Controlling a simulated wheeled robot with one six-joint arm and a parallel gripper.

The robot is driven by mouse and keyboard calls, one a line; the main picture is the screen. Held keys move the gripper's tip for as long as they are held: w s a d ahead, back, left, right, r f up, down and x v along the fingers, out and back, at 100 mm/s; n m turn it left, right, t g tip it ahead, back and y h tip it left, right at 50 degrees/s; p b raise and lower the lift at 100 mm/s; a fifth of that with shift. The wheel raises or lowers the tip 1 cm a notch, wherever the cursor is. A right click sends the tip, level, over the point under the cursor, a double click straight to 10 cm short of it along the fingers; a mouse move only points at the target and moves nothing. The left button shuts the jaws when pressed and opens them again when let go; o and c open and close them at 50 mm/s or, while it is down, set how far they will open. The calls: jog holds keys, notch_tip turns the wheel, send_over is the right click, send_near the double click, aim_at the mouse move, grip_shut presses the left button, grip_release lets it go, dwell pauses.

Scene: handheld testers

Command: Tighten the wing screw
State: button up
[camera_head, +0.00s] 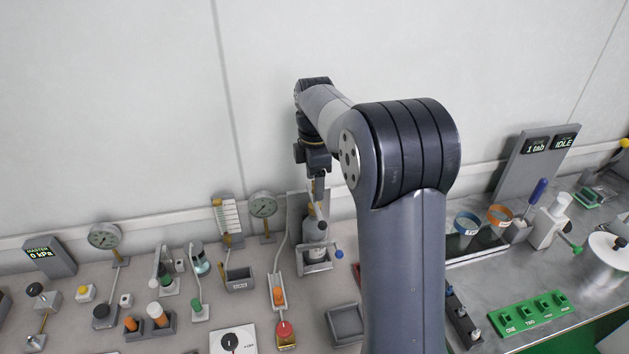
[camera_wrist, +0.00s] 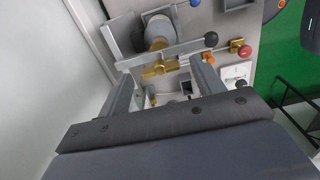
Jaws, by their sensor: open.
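The brass wing screw (camera_wrist: 160,68) shows in the wrist view, with its wings spread sideways in front of a grey bar. My gripper (camera_wrist: 162,75) is open, one finger to the left of the screw and the other to the right. I see a gap between the screw and each finger; whether the fingertips reach its depth I cannot tell. In the head view my gripper (camera_head: 318,188) points down over a grey fixture (camera_head: 317,256) with a pale cylinder. The wing screw is too small or hidden to make out there.
A black ball knob (camera_wrist: 211,39) is close to the right finger, with a red button (camera_wrist: 245,51) beyond it. In the head view a dial gauge (camera_head: 263,205) stands left of my gripper, and a blue ball knob (camera_head: 339,254) is at the fixture's right. The wall is close behind.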

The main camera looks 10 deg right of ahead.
jog(key=shift+f, duration=0.4)
jog(key=shift+c, duration=0.3)
jog(key=c, duration=0.9)
